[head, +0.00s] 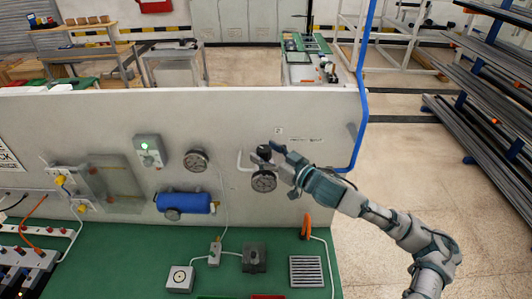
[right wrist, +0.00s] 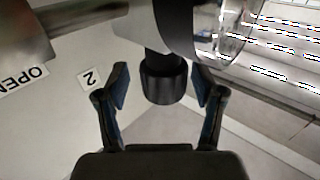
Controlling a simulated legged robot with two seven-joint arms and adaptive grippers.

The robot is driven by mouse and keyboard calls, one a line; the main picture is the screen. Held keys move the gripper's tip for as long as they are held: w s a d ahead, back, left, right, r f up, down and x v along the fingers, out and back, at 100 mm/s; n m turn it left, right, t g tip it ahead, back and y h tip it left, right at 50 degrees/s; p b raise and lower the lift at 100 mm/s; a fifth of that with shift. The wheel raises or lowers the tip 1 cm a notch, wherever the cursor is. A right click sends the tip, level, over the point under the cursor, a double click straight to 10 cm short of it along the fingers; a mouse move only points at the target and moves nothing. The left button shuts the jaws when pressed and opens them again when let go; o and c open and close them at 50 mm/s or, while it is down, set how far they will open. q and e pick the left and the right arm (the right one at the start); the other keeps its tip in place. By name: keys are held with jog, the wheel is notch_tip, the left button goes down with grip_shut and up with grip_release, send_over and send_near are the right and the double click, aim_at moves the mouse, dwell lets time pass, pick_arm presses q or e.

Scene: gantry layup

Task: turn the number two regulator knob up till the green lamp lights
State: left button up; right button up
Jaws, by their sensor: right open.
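The black regulator knob (right wrist: 163,80) stands between the two fingers of my right gripper (right wrist: 161,88) in the right wrist view, with gaps to both sides. A tag reading 2 (right wrist: 91,79) is on the panel beside it. In the head view the knob (head: 264,151) sits above a round gauge (head: 264,181), and my open right gripper (head: 274,153) reaches it from the right. A small box on the panel has a lamp (head: 144,146) that shows bright green. The gauge needle is too small to read. My left gripper is out of view.
The grey panel (head: 320,105) carries another gauge (head: 196,160), a blue cylinder (head: 185,202) and a blue pipe (head: 364,110) at its right edge. A green bench (head: 130,262) below holds small boxes and a grille (head: 306,271). The floor at right is clear up to a rack.

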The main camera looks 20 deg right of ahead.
aim_at(267, 148)
jog(key=shift+w+r, duration=0.15)
notch_tip(267, 148, up, 9)
jog(key=shift+a+f, duration=0.1)
jog(key=shift+f, duration=0.05)
jog(key=shift+r, duration=0.45)
jog(key=shift+d, duration=0.2)
